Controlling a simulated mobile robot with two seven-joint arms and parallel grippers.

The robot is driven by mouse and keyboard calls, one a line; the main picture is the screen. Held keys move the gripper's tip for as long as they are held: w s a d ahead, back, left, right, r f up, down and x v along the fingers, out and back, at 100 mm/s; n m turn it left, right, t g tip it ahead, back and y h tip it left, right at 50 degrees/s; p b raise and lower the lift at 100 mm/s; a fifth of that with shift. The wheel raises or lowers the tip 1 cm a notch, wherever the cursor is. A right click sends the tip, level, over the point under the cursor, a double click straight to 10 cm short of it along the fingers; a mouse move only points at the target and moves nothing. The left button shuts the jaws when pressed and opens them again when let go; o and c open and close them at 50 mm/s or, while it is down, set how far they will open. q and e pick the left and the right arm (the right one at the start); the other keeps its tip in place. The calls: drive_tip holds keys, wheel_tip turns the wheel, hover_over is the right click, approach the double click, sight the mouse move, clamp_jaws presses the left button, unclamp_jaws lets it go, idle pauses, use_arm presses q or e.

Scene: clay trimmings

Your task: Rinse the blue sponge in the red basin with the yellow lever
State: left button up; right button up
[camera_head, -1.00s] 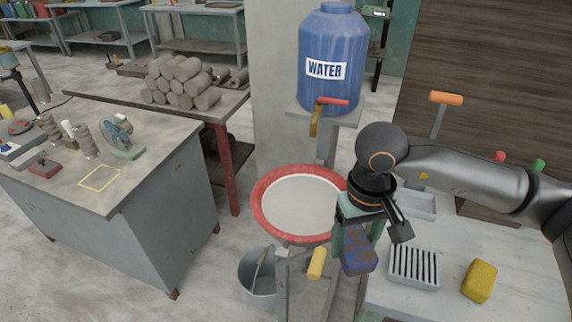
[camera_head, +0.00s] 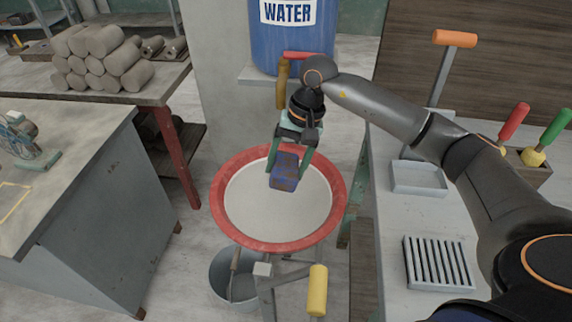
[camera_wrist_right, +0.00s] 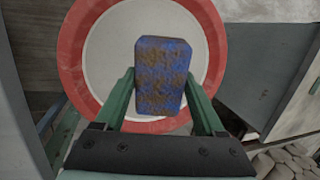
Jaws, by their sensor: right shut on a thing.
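The blue sponge (camera_head: 284,172), stained with brown clay, is held in my right gripper (camera_head: 287,166) over the red basin (camera_head: 222,201). In the right wrist view the sponge (camera_wrist_right: 162,75) sits between the two green fingers of my right gripper (camera_wrist_right: 163,95), with the basin's red rim (camera_wrist_right: 72,50) and pale inside behind it. The yellow lever (camera_head: 317,290) stands at the front of the basin's stand, apart from my gripper. My left gripper is not in view.
A blue water tank (camera_head: 290,38) with a red-handled tap (camera_head: 297,56) stands behind the basin. A grey bucket (camera_head: 222,280) is on the floor below. On the right bench are a slotted tray (camera_head: 437,263), a shallow tray (camera_head: 418,178) and colored-handled tools (camera_head: 513,122).

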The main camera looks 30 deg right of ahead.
drive_tip(key=shift+w+d+f, duration=0.15)
drive_tip(key=shift+f, duration=0.2)
use_arm(q)
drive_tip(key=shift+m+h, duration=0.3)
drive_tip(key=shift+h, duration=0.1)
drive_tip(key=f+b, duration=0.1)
drive_tip(key=b, duration=0.1)
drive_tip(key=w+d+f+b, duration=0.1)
drive_tip(key=b, duration=0.2)
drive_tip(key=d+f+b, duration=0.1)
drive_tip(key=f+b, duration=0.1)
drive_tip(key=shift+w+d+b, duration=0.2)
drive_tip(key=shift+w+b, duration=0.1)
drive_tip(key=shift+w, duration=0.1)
use_arm(e)
wheel_tip(320, 180, down, 10)
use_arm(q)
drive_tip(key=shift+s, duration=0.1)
use_arm(e)
drive_tip(key=shift+r, duration=0.1)
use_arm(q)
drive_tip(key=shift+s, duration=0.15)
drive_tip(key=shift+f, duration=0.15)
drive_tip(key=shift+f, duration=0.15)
use_arm(e)
drive_tip(key=shift+d, duration=0.15)
